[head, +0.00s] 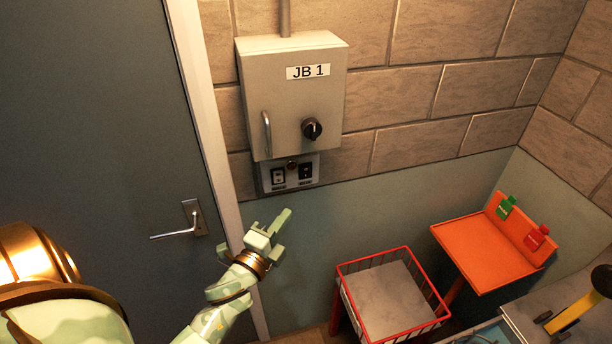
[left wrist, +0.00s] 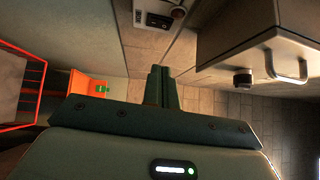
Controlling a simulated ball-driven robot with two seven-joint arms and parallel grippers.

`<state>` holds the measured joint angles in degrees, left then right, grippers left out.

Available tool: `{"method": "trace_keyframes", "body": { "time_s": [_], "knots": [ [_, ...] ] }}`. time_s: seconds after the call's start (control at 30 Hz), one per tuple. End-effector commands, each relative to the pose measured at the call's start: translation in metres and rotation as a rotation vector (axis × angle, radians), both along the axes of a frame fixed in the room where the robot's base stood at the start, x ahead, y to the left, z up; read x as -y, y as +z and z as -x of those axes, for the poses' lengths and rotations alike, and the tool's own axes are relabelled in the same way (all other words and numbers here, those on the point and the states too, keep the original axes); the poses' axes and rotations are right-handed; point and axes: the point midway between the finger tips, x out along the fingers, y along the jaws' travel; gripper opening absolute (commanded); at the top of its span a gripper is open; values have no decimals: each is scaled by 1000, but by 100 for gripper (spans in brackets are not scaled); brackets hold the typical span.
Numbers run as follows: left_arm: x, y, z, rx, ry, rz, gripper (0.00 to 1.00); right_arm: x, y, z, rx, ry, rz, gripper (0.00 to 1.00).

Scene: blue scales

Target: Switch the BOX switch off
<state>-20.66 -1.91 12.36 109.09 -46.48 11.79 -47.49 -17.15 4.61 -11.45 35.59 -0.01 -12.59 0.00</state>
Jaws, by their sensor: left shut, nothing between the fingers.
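A small grey switch panel (head: 290,184) sits on the wall directly under the grey box marked JB 1 (head: 285,95). It carries two rocker switches, a left one (head: 278,176) and a right one (head: 305,172), with a small round dark part above and between them. In the left wrist view, the panel's dark rocker (left wrist: 158,20) shows at the top. My left gripper (head: 287,214) is shut and empty, below the panel and apart from it. My right gripper is out of view.
The box has a black knob (head: 312,129) and a vertical handle (head: 267,133). A grey door (head: 110,120) stands at left. A red wire basket (head: 375,257) and an orange stand (head: 485,252) with green and red tags are at lower right.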

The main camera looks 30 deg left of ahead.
Motion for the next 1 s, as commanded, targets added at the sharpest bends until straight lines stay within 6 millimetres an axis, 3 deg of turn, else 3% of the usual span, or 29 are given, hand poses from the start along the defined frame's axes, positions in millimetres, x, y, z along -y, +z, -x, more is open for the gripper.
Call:
{"method": "trace_keyframes", "body": {
  "time_s": [0.13, 0.57, 0.67, 1.0],
  "knots": [
    [3, -1, 0, -2, -6, -71, 0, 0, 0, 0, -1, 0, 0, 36],
    [2, -1, -7, -3, -6, -72, 0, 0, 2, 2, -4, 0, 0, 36],
    [1, 2, -21, -1, -6, -71, 0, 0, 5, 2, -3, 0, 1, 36],
    [-4, 7, -92, -2, -5, -70, 0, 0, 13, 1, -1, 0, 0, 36]
  ]
}}
